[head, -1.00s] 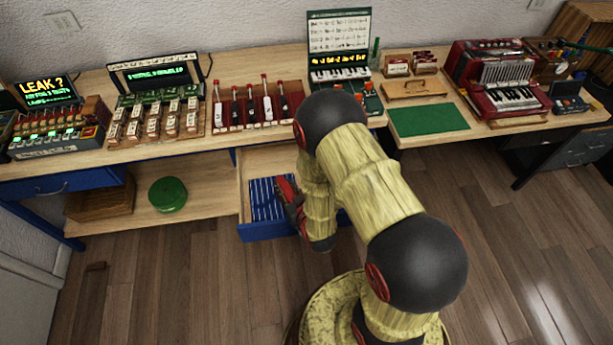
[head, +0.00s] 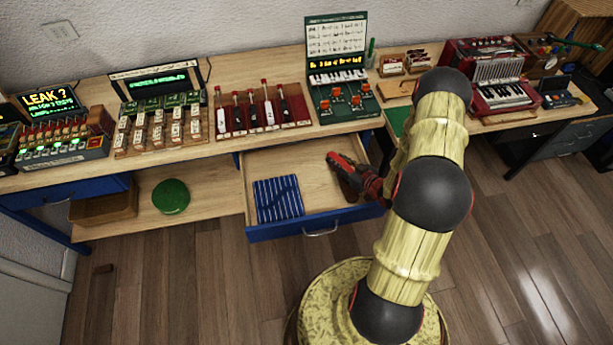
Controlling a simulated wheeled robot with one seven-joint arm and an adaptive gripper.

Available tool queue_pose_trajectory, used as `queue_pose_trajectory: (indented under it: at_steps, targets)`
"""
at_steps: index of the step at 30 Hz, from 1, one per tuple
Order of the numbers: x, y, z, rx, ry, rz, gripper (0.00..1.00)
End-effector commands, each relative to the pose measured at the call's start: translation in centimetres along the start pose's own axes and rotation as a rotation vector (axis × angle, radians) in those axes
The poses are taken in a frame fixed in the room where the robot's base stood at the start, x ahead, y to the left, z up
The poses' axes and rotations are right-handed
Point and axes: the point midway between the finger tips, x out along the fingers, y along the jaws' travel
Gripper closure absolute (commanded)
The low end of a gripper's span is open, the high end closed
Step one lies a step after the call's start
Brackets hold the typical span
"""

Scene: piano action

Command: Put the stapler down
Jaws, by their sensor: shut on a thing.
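My gripper (head: 347,174), red and black, is over the right part of the open drawer (head: 311,229), pointing up and left in the head view. It is shut on what I take to be the stapler, a small dark and red shape at the fingers. The fingers cover much of it, so its outline is hard to tell apart from them. I cannot tell whether it touches the drawer floor. A blue striped cloth (head: 278,199) lies in the left part of the drawer, clear of the gripper.
The workbench (head: 205,152) above the drawer carries a rack with red and black levers (head: 262,114) and a green case with a small keyboard (head: 338,84). A green round object (head: 170,196) sits on the lower shelf. The drawer has bare floor around the gripper.

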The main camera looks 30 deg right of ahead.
Motion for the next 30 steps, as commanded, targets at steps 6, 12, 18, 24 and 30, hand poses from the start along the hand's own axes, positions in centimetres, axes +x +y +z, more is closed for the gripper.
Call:
queue_pose_trajectory:
  at_steps: [6,12,18,24,30]
  targets:
    - [3.5,-1.1,0.3,-0.004,0.001,-0.007,1.0]
    - [8.3,-2.6,0.6,-0.005,0.001,-0.006,1.0]
    - [12.4,-3.6,2.4,-0.002,0.001,-0.004,1.0]
    - [14.6,-4.0,3.4,-0.001,0.002,-0.001,1.0]
    - [15.6,-4.3,4.0,-0.002,0.002,-0.002,1.0]
